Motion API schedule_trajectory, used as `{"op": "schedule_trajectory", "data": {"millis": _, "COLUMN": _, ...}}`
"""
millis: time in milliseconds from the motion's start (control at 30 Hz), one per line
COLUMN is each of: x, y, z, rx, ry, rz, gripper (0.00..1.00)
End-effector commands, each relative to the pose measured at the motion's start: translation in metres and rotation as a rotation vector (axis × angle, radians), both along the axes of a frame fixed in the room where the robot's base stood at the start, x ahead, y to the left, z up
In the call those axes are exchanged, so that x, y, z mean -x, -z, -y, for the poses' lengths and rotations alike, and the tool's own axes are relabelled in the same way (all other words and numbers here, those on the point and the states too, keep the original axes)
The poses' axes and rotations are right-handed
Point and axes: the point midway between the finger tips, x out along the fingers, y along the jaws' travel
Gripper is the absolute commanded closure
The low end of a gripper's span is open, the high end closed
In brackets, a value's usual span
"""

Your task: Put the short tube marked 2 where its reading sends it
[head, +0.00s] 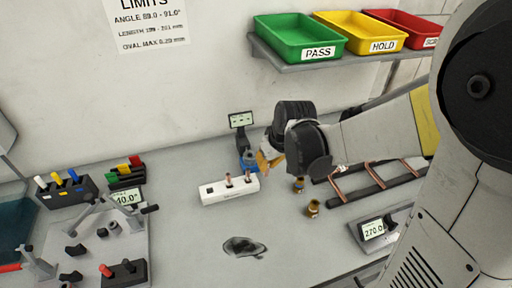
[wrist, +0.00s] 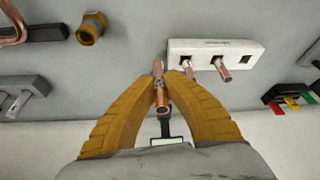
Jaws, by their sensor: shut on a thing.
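My gripper (head: 267,164) has its two yellow fingers closed on a short copper tube (wrist: 161,95), seen between the fingertips in the wrist view (wrist: 160,82). No number is legible on the tube. In the head view the tube is hidden by the fingers. The gripper is at a small blue-based gauge (head: 248,160) with an upright display (head: 241,119), too small to read. Whether the tube touches the gauge is unclear. The white rack (head: 215,197) beside it holds two short tubes and has one empty slot. Green PASS (head: 295,45), yellow HOLD (head: 360,38) and red (head: 415,32) trays sit on the wall shelf.
Brass fittings (head: 313,208) and a copper-tube rack (head: 375,189) stand right. A display (head: 374,229) reads about 270.0. A bender (head: 90,235) stands left.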

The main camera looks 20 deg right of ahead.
Motion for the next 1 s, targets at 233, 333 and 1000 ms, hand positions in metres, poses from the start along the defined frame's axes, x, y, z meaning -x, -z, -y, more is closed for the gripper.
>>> {"op": "schedule_trajectory", "data": {"millis": 233, "x": 0.049, "y": -0.001, "z": 0.01, "rx": -0.002, "ry": 0.001, "rz": 0.0, "gripper": 1.0}}
{"op": "schedule_trajectory", "data": {"millis": 333, "x": 0.06, "y": -0.001, "z": 0.012, "rx": 0.0, "ry": 0.001, "rz": 0.0, "gripper": 1.0}}
{"op": "schedule_trajectory", "data": {"millis": 1000, "x": 0.041, "y": -0.112, "z": 0.059, "rx": 0.001, "ry": 0.096, "rz": -0.015, "gripper": 1.0}}
